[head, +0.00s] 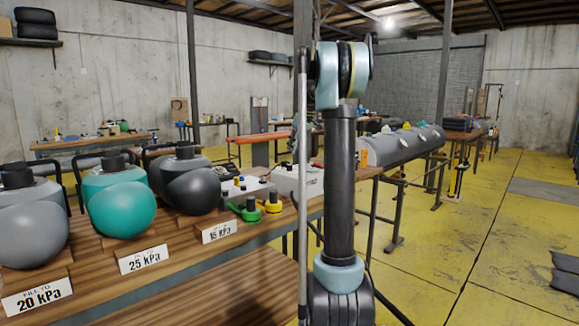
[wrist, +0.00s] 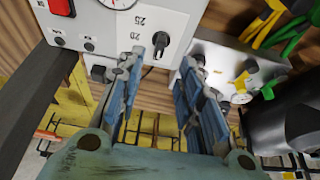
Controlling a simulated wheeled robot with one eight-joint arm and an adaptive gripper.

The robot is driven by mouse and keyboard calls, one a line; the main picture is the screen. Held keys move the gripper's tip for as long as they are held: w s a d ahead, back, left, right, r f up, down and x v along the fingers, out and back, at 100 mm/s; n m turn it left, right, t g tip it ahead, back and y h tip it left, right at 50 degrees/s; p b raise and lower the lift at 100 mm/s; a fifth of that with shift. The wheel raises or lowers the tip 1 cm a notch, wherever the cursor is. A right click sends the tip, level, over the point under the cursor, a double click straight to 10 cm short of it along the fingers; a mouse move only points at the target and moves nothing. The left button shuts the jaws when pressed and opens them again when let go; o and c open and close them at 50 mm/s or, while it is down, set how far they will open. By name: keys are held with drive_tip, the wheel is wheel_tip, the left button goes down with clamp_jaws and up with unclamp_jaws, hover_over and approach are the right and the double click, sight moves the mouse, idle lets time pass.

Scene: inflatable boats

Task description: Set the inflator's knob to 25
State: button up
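The inflator (wrist: 95,30) is a pale box in the upper left of the wrist view, with a red switch (wrist: 62,6), part of a round gauge (wrist: 120,3) and printed numbers including 20 and 25. Its small dark knob (wrist: 160,44) shows close to the fingertips, beside these numbers; its exact setting is too small to read. My gripper (wrist: 167,56) is open, its two blue-padded fingers spread near the knob. I cannot tell whether either finger touches it. The head view does not show my gripper.
A grey metal box (wrist: 235,65) with yellow and green fittings stands to the right in the wrist view. In the head view, grey, teal (head: 122,208) and dark (head: 199,190) balls sit on the wooden bench, labelled 20, 25 and 15 kPa. Yellow floor (head: 450,270) is open at right.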

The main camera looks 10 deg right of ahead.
sight(290, 165)
drive_tip(key=x, duration=0.9)
drive_tip(key=shift+f, duration=0.15)
drive_tip(key=shift+c, duration=0.5)
clamp_jaws()
drive_tip(key=shift+a, duration=0.15)
